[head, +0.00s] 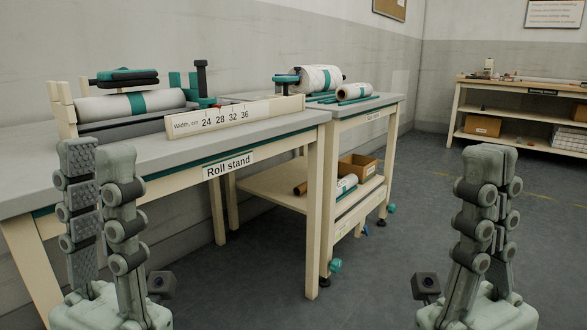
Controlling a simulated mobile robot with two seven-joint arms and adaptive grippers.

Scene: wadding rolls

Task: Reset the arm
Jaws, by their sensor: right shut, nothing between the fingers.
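My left gripper (98,155) stands upright at the lower left, in front of the roll stand table. Its two fingers are apart with a gap between them, and nothing shows in the gap. My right gripper (490,158) stands upright at the lower right, over the open floor. Its fingers are together and hold nothing. Both grippers point up and touch nothing that I can see.
The roll stand table (262,133) carries a white roll with a teal band (105,107) and a width ruler (235,117). A second table (385,109) behind it holds more rolls. A shelf bench (520,92) stands far right. Floor between is clear.

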